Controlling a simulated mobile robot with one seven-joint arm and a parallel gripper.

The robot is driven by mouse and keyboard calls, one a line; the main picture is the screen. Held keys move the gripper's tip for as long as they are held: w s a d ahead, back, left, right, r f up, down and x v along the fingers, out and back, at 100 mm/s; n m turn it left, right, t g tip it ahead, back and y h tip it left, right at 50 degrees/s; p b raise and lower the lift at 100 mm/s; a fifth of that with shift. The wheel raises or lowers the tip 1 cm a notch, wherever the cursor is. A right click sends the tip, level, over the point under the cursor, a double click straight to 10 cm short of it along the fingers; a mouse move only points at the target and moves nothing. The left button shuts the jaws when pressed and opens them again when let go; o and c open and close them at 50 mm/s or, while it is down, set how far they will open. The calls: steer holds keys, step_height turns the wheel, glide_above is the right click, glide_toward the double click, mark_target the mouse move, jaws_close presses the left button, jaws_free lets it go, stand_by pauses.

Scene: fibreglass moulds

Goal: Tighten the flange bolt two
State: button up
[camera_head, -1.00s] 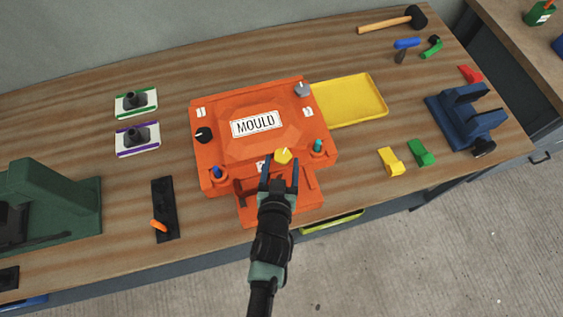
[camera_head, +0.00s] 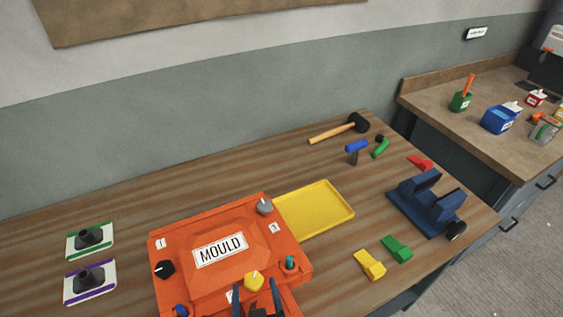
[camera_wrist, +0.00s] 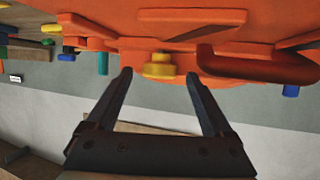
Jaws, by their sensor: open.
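An orange mould (camera_head: 185,253) marked MOULD lies on the bench. Its bolt-like knobs are black (camera_head: 165,269), grey (camera_head: 264,206), yellow (camera_head: 254,281), teal-topped (camera_head: 290,263) and blue (camera_head: 181,311). White tags sit beside some of them; I cannot read which is bolt two. My gripper (camera_head: 256,293) is open at the mould's front side, its fingers pointing towards the yellow knob. In the wrist view, the yellow knob (camera_wrist: 159,68) shows between and just beyond the fingertips (camera_wrist: 157,77). Nothing is held. The mould's front part is cut off in the head view.
A yellow tray (camera_head: 318,212) touches or nearly touches the mould's right side. Yellow (camera_head: 369,265) and green (camera_head: 397,248) clamp-like pieces, a blue fixture (camera_head: 430,205) and a mallet (camera_head: 340,130) lie further right. Two dark-topped pads (camera_head: 90,240) lie left. Bare bench shows behind the mould.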

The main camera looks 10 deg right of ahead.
steer(key=shift+d+f+n+y+b, duration=0.2)
steer(key=shift+n+y+b, duration=0.35)
steer(key=shift+b, duration=0.55)
steer(key=shift+d+f+n+y+b, duration=0.15)
steer(key=shift+n+y+b, duration=0.4)
steer(key=shift+b, duration=0.55)
steer(key=shift+w+d+r+n+g+y+b, duration=0.15)
steer(key=shift+n+g+y+b, duration=0.15)
steer(key=shift+n+y, duration=0.25)
steer(key=shift+w+d+r+n+g+y+b, duration=0.1)
steer(key=shift+d+r+n+g+y+b, duration=0.2)
steer(key=shift+y, duration=0.35)
steer(key=shift+w+d+n+g+y, duration=0.1)
steer(key=shift+d+n+g+y, duration=0.1)
steer(key=shift+n+g+y, duration=0.7)
steer(key=f+b+v, duration=0.1)
steer(key=b+v, duration=0.2)
steer(key=v, duration=1)
steer(key=w+d+r+m+t+h, duration=0.1)
steer(key=w+r+t+h, duration=0.3)
steer(key=w+r, duration=0.85)
step_height(320, 180, up, 20)
steer(key=w+a+m+t+h, duration=0.1)
steer(key=a+m+t+h, duration=0.1)
steer(key=t, duration=0.3)
steer(key=shift+a+p, duration=0.3)
steer(key=shift+a, duration=0.2)
